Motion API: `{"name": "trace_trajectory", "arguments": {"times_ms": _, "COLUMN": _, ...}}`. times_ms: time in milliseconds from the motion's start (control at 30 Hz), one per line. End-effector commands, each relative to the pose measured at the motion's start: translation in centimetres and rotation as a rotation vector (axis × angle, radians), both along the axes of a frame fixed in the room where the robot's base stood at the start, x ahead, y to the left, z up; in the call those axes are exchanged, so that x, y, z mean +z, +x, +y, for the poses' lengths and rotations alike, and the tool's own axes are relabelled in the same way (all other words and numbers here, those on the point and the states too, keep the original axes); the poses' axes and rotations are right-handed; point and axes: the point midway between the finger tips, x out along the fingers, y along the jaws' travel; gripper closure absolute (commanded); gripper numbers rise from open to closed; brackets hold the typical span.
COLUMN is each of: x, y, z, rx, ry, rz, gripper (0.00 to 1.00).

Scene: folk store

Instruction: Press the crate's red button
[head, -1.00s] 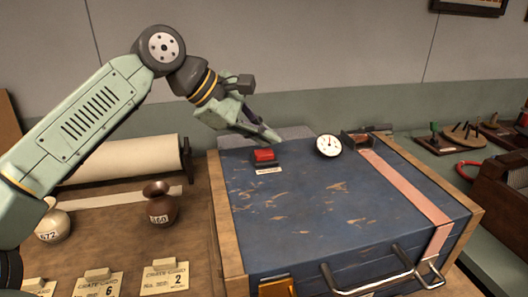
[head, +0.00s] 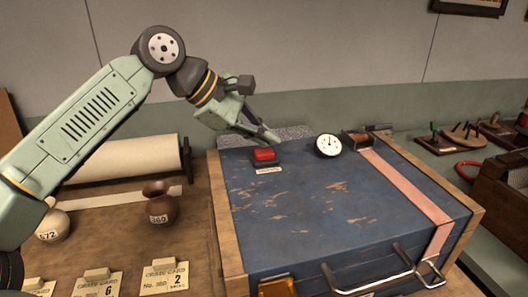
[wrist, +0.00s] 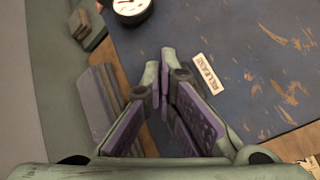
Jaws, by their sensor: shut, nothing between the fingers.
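The blue crate (head: 340,215) with wooden side edges fills the middle of the head view. Its red button (head: 264,154) sits on a dark base near the crate's back left corner, with a small pale label (head: 268,170) in front. That label reads RELEASE in the wrist view (wrist: 207,73). My gripper (head: 274,138) is shut and empty, its tips pointing down just above and behind the button. Touch between them cannot be told. In the wrist view my shut fingers (wrist: 162,65) are left of the label, and the button is hidden.
A round white dial (head: 328,145) stands right of the button, and a pink strap (head: 405,185) crosses the lid. A metal handle (head: 370,283) is at the front. Vases, including a brown one (head: 160,203), and cards (head: 165,277) are on the left.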

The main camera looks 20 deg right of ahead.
Motion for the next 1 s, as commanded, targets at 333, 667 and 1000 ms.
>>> {"name": "trace_trajectory", "arguments": {"times_ms": 333, "x": -0.56, "y": -0.01, "z": -0.02, "rx": 0.0, "ry": 0.0, "rz": 0.0, "gripper": 1.0}}
{"name": "trace_trajectory", "arguments": {"times_ms": 667, "x": -0.79, "y": -0.01, "z": -0.01, "rx": 0.0, "ry": 0.0, "rz": 0.0, "gripper": 1.0}}
{"name": "trace_trajectory", "arguments": {"times_ms": 1000, "x": -1.21, "y": -0.01, "z": -0.01, "rx": -0.001, "ry": 0.001, "rz": 0.001, "gripper": 1.0}}
